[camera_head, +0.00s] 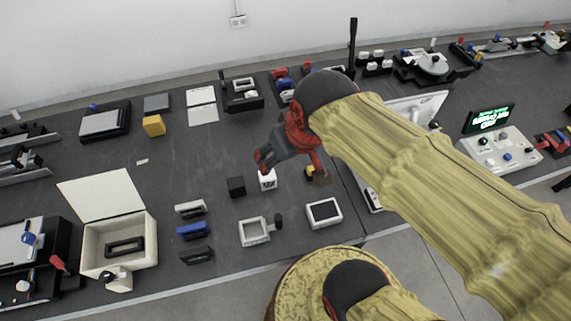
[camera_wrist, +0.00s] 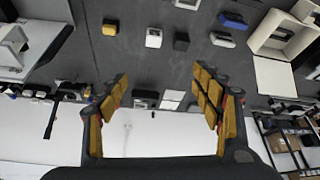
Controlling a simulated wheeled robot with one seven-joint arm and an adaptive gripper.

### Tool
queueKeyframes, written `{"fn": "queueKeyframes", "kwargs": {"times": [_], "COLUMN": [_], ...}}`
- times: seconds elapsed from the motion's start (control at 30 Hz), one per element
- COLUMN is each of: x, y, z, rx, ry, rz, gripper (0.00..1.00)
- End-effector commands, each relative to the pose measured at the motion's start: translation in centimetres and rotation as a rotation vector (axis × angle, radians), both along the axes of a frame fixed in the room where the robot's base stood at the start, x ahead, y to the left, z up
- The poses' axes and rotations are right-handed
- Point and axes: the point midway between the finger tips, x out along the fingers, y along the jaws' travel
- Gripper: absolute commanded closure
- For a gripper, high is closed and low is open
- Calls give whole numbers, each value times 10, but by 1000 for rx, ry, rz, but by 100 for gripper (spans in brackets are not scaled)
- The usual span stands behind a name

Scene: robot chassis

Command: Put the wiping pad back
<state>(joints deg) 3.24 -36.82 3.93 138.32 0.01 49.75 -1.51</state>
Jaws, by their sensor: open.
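No object is plainly marked as the wiping pad, and I cannot tell which one it is. Candidates are a yellow block (camera_head: 153,125) at the back left, a small yellow-and-dark piece (camera_head: 311,173) right of my gripper, and a white, a blue (camera_head: 194,230) and a black handled block in a row at the front. The small yellow-and-dark piece also shows in the wrist view (camera_wrist: 110,27). My gripper (camera_head: 262,161) is open and empty above the table, close to a white cube (camera_head: 268,182) in the head view. In the wrist view nothing lies between its fingers (camera_wrist: 161,78).
An open white box (camera_head: 90,255) with a black frame inside stands at the front left. A black cube (camera_head: 236,186), a white clamp-like frame (camera_head: 254,232) and a white tray with a dark inset (camera_head: 336,219) are nearby. The table's (camera_head: 145,185) centre left is mostly clear.

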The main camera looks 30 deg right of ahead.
Motion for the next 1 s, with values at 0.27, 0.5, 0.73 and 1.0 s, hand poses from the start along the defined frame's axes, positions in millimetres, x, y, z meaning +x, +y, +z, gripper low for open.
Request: {"fn": "queueKeyframes", "kwargs": {"times": [0.27, 0.5, 0.73, 1.0], "x": [-34, -35, -35, -35], "y": [17, 17, 17, 17], "z": [10, 10, -7, -16], "rx": [10, 11, 10, 10], "ry": [-58, -58, -58, -58], "rz": [33, 33, 33, 33], "gripper": [34, 34, 34, 34]}}
